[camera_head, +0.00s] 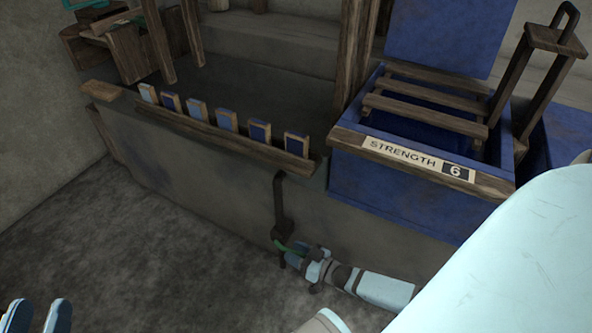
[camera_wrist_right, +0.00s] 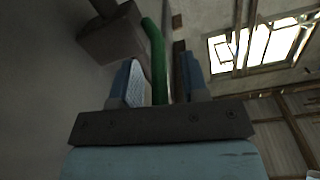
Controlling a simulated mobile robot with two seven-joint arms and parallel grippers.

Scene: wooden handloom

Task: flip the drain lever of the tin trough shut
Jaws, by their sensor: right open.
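The tin trough (camera_head: 270,85) is the long dark grey basin with a wooden rail along its front. A dark drain pipe (camera_head: 280,200) hangs down from its front right corner. The green drain lever (camera_head: 291,246) is at the pipe's low end. My right gripper (camera_head: 293,256) is at the lever, its jaws open. In the right wrist view, the green lever (camera_wrist_right: 154,50) runs between the two blue fingers of that gripper (camera_wrist_right: 162,78); contact cannot be told. My left gripper (camera_head: 36,318) is open and empty at the bottom left corner, far from the lever.
A row of small blue-faced blocks (camera_head: 227,120) stands along the trough's rail. A blue bin (camera_head: 400,190) labelled "STRENGTH 6", with wooden slats, stands to the right. My pale right arm covers the lower right. Bare grey floor (camera_head: 130,260) lies in front on the left.

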